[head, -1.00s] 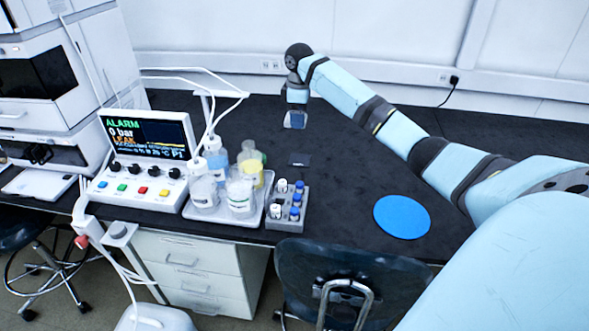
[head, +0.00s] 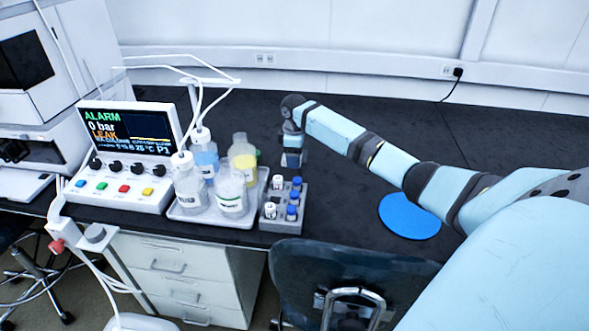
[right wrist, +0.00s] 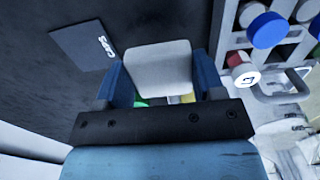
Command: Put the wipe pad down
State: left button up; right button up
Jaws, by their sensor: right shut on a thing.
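The wipe pad (right wrist: 158,68) is a pale, roughly square pad, held between the two blue fingers of my right gripper (right wrist: 160,90) in the right wrist view. In the head view, my right gripper (head: 292,157) points down over the black bench, just behind the vial rack (head: 284,212). The pad is hard to make out there, and I cannot tell whether it touches the bench. A dark square mat marked CAPS (right wrist: 84,47) lies beside the gripper in the right wrist view. My left gripper is not in view.
A grey tray (head: 205,216) with several bottles stands left of the rack. The control box (head: 122,190) shows ALARM and LEAK. A blue disc (head: 408,216) lies at the right. A chair (head: 345,275) stands at the front edge. The back bench is clear.

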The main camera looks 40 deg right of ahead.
notch_tip(320, 180, down, 6)
jog(key=shift+r+b, duration=0.1)
jog(key=shift+b, duration=0.3)
jog(key=o, duration=0.9)
notch_tip(320, 180, up, 12)
jog(key=shift+r+p, duration=0.1)
jog(key=shift+p, duration=0.95)
